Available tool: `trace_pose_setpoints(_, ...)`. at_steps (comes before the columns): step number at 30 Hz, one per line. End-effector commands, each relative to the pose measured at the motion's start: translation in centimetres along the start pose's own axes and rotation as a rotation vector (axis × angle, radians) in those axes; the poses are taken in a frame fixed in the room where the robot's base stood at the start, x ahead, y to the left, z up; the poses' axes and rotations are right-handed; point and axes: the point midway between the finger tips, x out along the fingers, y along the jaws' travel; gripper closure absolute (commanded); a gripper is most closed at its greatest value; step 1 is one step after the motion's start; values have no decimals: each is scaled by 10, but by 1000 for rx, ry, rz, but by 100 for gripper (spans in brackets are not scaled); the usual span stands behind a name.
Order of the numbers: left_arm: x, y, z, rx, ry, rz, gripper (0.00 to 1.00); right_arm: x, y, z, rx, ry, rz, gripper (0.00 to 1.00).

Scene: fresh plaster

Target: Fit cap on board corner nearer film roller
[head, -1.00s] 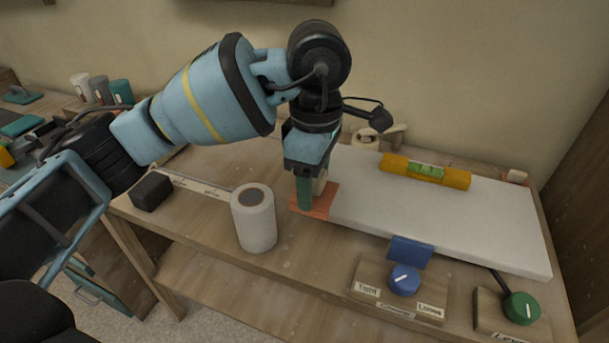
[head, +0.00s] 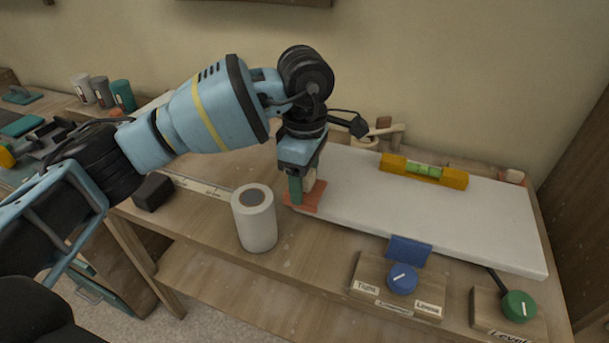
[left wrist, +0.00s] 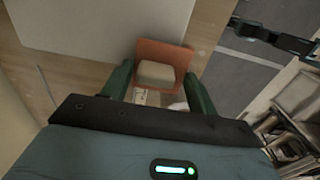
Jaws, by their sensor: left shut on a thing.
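The orange-red cap (head: 311,201) with a beige grip block lies at the left end of the white board (head: 450,213), at its near left corner. My left gripper (head: 303,187) is shut on the cap's beige block (left wrist: 156,73), green fingers on either side, pointing down. In the left wrist view the cap (left wrist: 165,53) meets the corner of the pale board (left wrist: 95,22); I cannot tell whether it sits fully on it. A white upright roll (head: 254,222), perhaps the film roller, stands left of the cap, apart from it. My right gripper is not in view.
A yellow level (head: 424,171) lies on the board. A blue dial (head: 403,279) and a green dial (head: 519,306) stand on blocks at the front, with a blue tab (head: 409,251) at the board's edge. A black block (head: 153,191) lies left. Wooden-handled items stand behind the board.

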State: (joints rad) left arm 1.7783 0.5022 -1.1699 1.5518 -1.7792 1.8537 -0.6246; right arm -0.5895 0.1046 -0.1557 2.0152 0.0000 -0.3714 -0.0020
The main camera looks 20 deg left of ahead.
Motion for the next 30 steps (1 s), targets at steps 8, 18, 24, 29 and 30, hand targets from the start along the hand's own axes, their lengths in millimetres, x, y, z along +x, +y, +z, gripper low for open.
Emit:
trace_pose_setpoints(8, 4, 0, 0, 0, 0, -1, 70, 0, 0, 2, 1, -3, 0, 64)
trace_pose_setpoints(18, 12, 0, 0, 0, 1, -1, 70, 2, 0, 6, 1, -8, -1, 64)
trace_pose_setpoints(24, 12, 0, 0, 0, 1, 0, 28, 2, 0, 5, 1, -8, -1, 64)
trace_pose_setpoints(29, 12, 0, 0, 0, 1, 0, 19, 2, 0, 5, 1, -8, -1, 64)
trace_pose_setpoints(30, 12, 0, 0, 0, 0, 0, 19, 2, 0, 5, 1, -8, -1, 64)
